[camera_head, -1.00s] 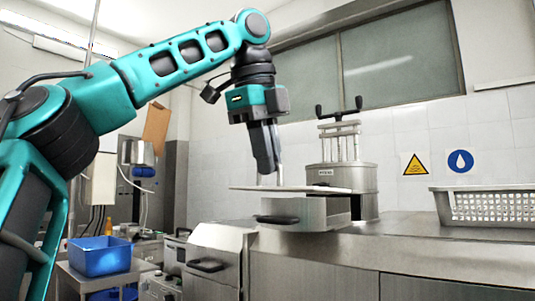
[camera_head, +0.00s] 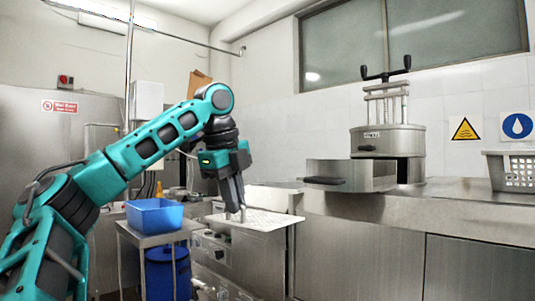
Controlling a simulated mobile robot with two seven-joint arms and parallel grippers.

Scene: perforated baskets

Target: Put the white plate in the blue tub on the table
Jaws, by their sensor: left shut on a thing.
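My left gripper (camera_head: 241,214) points down and is shut on the white plate (camera_head: 265,219). The plate is flat, thin and roughly level, held by its edge, with the fingertips at its left part. The blue tub (camera_head: 155,218) stands on a small metal table (camera_head: 135,237) to the left of the plate. A gap shows between plate and tub in the picture. The tub is open at the top; its floor is hidden. My right gripper is out of view.
A blue bin (camera_head: 166,275) stands under the small table. A steel counter (camera_head: 450,195) on the right bears a press-like machine (camera_head: 388,140) and a perforated basket (camera_head: 512,170). Lower steel equipment (camera_head: 213,246) stands beside the small table.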

